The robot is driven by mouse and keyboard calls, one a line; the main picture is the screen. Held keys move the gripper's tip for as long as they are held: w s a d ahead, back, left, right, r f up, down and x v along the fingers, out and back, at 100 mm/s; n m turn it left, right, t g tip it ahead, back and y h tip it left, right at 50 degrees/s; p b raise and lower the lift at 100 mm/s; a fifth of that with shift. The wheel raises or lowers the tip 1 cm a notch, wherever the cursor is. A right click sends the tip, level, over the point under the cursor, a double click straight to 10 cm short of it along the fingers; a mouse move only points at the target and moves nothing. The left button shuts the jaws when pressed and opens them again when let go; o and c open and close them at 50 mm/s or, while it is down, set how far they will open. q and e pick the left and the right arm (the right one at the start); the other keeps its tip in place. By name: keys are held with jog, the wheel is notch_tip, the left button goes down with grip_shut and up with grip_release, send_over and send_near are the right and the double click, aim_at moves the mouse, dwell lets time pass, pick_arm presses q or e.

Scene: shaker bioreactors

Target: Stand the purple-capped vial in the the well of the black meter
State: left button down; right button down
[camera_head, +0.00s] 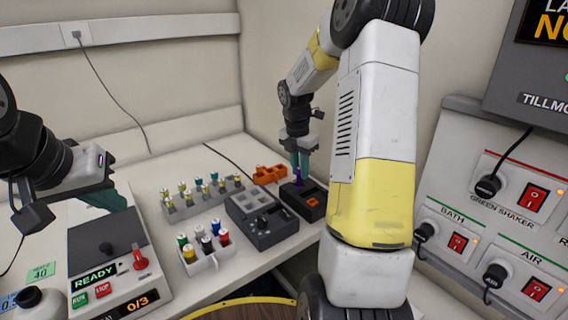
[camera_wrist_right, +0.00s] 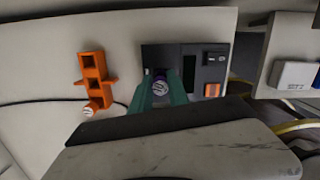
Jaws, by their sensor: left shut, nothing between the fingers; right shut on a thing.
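The purple-capped vial (camera_wrist_right: 160,87) is between the teal fingers of my right gripper (camera_wrist_right: 158,92), which is shut on it. In the head view the purple cap (camera_head: 298,174) shows just below my right gripper (camera_head: 300,158). The black meter (camera_wrist_right: 213,62) lies right under the vial, with a dark screen, a switch and an orange button. The meter also shows in the head view (camera_head: 312,204). The well is hidden by the vial and fingers, so I cannot tell whether the vial is inside it. My left gripper (camera_head: 105,198) is shut and empty at the left, above a white device.
An orange rack (camera_head: 268,175) stands beside the meter. A grey block with a knob (camera_head: 262,220), a rack of capped vials (camera_head: 202,198) and a white tray of coloured-capped vials (camera_head: 205,248) stand left of it. The white READY device (camera_head: 120,262) is front left.

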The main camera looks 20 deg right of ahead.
jog(key=shift+f, duration=0.1)
dwell(0.3)
jog(key=shift+f, duration=1.15)
jog(key=c, duration=1.2)
grip_release()
jog(key=shift+r, duration=3.45)
